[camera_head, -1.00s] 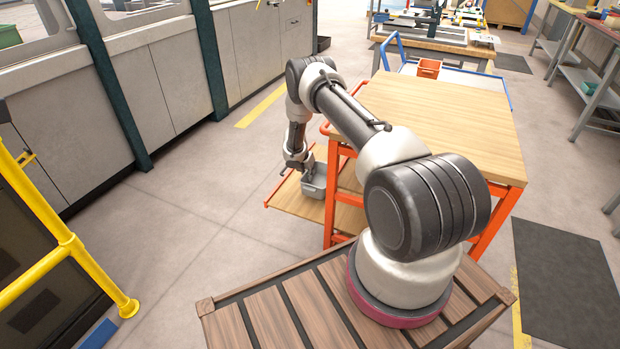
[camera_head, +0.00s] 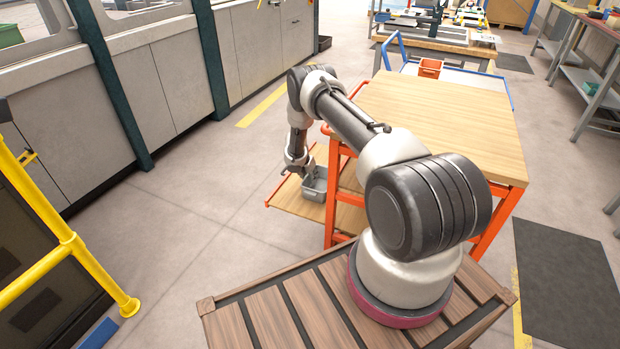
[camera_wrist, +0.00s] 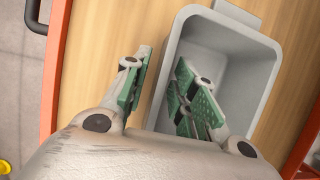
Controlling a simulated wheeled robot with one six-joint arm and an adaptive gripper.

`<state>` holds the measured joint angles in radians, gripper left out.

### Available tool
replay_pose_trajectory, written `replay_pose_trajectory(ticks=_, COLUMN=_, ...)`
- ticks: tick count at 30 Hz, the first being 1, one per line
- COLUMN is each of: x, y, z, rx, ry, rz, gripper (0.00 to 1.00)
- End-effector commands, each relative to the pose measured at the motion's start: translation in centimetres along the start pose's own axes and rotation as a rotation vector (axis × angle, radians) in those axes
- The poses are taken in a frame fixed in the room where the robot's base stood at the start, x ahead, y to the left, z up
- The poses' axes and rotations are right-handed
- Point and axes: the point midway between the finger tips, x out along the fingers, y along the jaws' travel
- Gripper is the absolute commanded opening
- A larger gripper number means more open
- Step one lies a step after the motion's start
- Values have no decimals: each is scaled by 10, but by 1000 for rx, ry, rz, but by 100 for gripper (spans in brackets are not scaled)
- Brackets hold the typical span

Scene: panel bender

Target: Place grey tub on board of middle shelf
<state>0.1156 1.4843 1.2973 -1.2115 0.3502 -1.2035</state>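The grey tub (camera_head: 314,186) stands upright on a wooden shelf board (camera_head: 290,204) below the top of the orange-framed trolley. In the wrist view the tub (camera_wrist: 262,48) is empty apart from one finger of my gripper, and the board (camera_wrist: 105,50) shows beside and under it. My gripper (camera_wrist: 158,92) is open around the tub's left wall, one green-padded finger outside and the other inside. Gaps show between the pads and the wall. In the head view my gripper (camera_head: 296,172) is small at the tub's left side.
The trolley's wooden top (camera_head: 440,115) is clear and stands right of my gripper. An orange rail (camera_wrist: 55,70) edges the board. A yellow guard rail (camera_head: 70,240) stands at the left. Open floor (camera_head: 190,215) lies left of the trolley.

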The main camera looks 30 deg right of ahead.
Motion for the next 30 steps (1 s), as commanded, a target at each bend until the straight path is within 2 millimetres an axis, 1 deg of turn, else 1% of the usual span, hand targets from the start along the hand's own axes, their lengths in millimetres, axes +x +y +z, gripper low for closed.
replay_pose_trajectory(ticks=2, x=-9, y=1, z=1, rx=-1, ry=-1, rz=1, gripper=27)
replay_pose_trajectory(ticks=5, x=-29, y=1, z=2, rx=0, ry=-1, rz=2, gripper=27)
replay_pose_trajectory(ticks=12, x=-84, y=1, z=1, rx=-1, ry=-2, rz=2, gripper=27)
replay_pose_trajectory(ticks=15, x=-101, y=1, z=1, rx=-1, ry=-1, rz=1, gripper=27)
replay_pose_trajectory(ticks=19, x=-115, y=0, z=1, rx=1, ry=-1, rz=0, gripper=27)
replay_pose_trajectory(ticks=21, x=-124, y=0, z=4, rx=13, ry=-5, rz=2, gripper=27)
replay_pose_trajectory(ticks=23, x=-140, y=0, z=14, rx=48, ry=-14, rz=4, gripper=27)
replay_pose_trajectory(ticks=26, x=-188, y=-4, z=42, rx=173, ry=-41, rz=8, gripper=27)
replay_pose_trajectory(ticks=27, x=-216, y=-9, z=55, rx=245, ry=-53, rz=11, gripper=27)
replay_pose_trajectory(ticks=29, x=-261, y=-20, z=74, rx=371, ry=-70, rz=17, gripper=27)
replay_pose_trajectory(ticks=30, x=-293, y=-30, z=85, rx=462, ry=-79, rz=20, gripper=27)
